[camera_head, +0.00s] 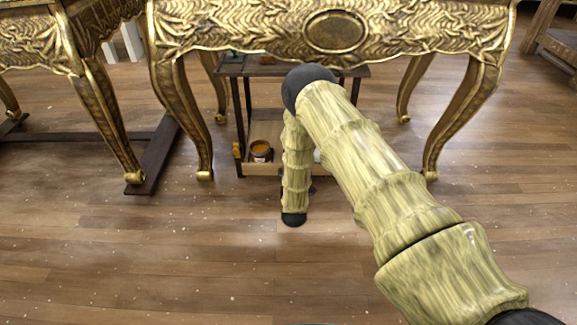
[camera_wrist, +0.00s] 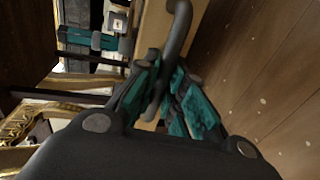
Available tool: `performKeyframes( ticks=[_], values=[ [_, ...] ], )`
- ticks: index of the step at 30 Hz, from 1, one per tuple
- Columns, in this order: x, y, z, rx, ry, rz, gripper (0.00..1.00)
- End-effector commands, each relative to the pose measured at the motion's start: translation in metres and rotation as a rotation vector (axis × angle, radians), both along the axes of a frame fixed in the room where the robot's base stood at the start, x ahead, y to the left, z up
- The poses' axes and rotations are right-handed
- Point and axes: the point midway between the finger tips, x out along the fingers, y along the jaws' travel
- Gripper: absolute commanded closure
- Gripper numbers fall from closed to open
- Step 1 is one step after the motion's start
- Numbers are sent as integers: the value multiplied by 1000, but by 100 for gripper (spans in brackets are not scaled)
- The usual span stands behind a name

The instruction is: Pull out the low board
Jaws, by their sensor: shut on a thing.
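The low board (camera_head: 262,169) is a pale wooden board or shallow drawer, low in a small dark-framed stand under the gilt console. In the wrist view its pale wood (camera_wrist: 153,30) runs beside a dark, curved bar handle (camera_wrist: 178,38). My gripper (camera_wrist: 163,92), with teal and dark fingers, is shut on the handle's near part. In the head view my arm hides the gripper, the handle and the board's middle. An open jar with orange contents (camera_head: 261,151) stands at the board's left end.
The gilt console (camera_head: 400,35) spans above the stand (camera_head: 239,110), with curved legs either side (camera_head: 186,115) (camera_head: 462,112). Another gilt table (camera_head: 108,115) and a dark floor beam (camera_head: 155,155) are at left. The wooden floor (camera_head: 150,260) in front is clear.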

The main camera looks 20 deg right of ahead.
Motion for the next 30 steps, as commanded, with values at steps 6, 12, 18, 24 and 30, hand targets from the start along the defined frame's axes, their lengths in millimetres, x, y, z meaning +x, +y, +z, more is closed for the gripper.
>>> performKeyframes(
  ticks=[6,12,18,24,30],
  values=[
    [-27,10,3,1,2,1,100],
    [-55,21,3,1,3,1,100],
    [-81,30,3,1,1,1,100],
    [-96,36,1,2,0,0,100],
    [-102,38,0,1,-2,0,100]
  ],
)
